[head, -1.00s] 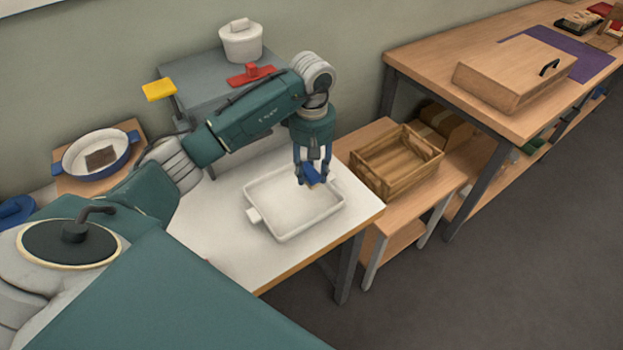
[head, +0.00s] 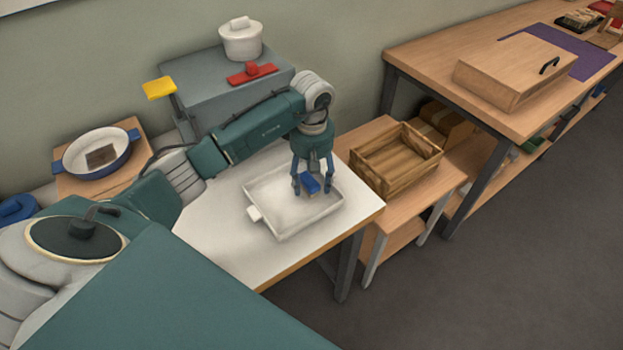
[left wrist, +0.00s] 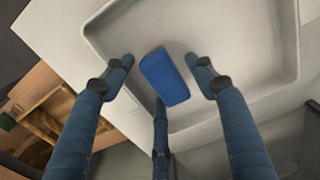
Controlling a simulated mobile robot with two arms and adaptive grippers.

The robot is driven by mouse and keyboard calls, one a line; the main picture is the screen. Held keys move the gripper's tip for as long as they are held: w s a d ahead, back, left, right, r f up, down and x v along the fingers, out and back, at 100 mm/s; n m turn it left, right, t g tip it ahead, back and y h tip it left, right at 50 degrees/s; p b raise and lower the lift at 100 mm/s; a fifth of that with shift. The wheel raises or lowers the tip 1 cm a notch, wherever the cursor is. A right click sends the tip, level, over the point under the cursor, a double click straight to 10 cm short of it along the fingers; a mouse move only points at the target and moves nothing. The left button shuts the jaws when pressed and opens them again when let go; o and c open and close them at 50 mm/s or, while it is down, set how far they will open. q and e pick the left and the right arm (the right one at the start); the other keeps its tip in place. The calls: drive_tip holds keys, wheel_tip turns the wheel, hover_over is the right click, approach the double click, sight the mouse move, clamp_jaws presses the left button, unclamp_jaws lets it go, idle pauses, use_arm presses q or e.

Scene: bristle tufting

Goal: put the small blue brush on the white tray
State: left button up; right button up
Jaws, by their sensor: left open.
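The small blue brush (head: 311,185) lies on the white tray (head: 267,212), towards the tray's right end. In the left wrist view the brush (left wrist: 165,77) shows as a blue block on the floor of the tray (left wrist: 230,30), with clear gaps between it and the fingers. My left gripper (head: 313,189) is open above the tray, its fingers spread around the brush without visibly gripping it. It also shows in the left wrist view (left wrist: 158,72). My right gripper is not in view.
The tray stands on a white table (head: 215,215). A wooden crate (head: 398,160) is on a low bench to the right. A grey box (head: 195,80) with a white pot (head: 241,40) on it stands behind. A blue-rimmed pan (head: 95,155) is at left.

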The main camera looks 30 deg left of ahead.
sight(312, 178)
use_arm(q)
drive_tip(key=shift+r, duration=0.1)
drive_tip(key=shift+r, duration=0.2)
wheel_tip(312, 178, up, 12)
drive_tip(key=b, duration=0.2)
drive_tip(key=shift+f, duration=0.2)
